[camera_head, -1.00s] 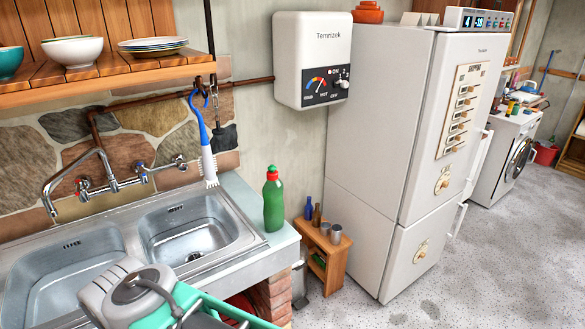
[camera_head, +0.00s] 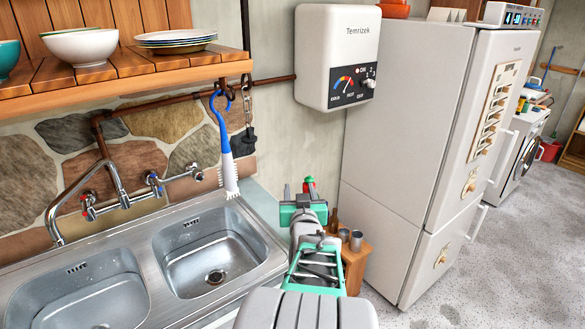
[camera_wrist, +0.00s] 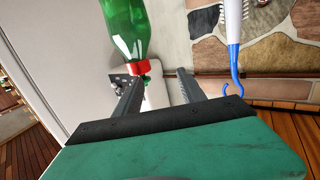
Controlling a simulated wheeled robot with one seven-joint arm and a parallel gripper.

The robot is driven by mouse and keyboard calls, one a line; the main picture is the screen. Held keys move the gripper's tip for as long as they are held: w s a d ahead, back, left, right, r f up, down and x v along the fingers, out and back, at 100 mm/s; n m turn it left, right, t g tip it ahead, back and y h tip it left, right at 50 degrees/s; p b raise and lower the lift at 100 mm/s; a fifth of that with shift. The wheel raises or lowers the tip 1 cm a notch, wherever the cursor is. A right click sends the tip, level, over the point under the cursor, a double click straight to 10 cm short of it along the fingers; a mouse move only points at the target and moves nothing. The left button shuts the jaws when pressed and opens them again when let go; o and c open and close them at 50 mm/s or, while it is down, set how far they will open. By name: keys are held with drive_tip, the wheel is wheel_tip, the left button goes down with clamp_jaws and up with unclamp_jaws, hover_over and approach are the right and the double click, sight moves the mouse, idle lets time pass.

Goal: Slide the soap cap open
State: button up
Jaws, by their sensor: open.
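The green soap bottle (camera_wrist: 126,28) with its red cap (camera_wrist: 141,68) shows upside down in the wrist view. In the wrist view my gripper (camera_wrist: 158,77) is open and empty. I cannot tell whether finger and cap touch.
A blue-handled brush (camera_head: 225,150) hangs from the shelf (camera_head: 130,70) left of my gripper. The double sink (camera_head: 215,250) is below left. A white water heater (camera_head: 338,55) and a fridge (camera_head: 400,130) stand right. A small wooden stand (camera_head: 357,262) holds bottles and cups.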

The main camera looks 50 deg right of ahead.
sight(309, 177)
drive_tip(key=s+d, duration=0.1)
drive_tip(key=d+r+h, duration=0.1)
drive_tip(key=shift+s+d+m, duration=0.35)
drive_tip(key=shift+d+m, duration=0.05)
drive_tip(key=p+x, duration=0.2)
drive_tip(key=x, duration=0.5)
drive_tip(key=shift+w+d+f, duration=0.1)
drive_tip(key=shift+d, duration=0.05)
clamp_jaws()
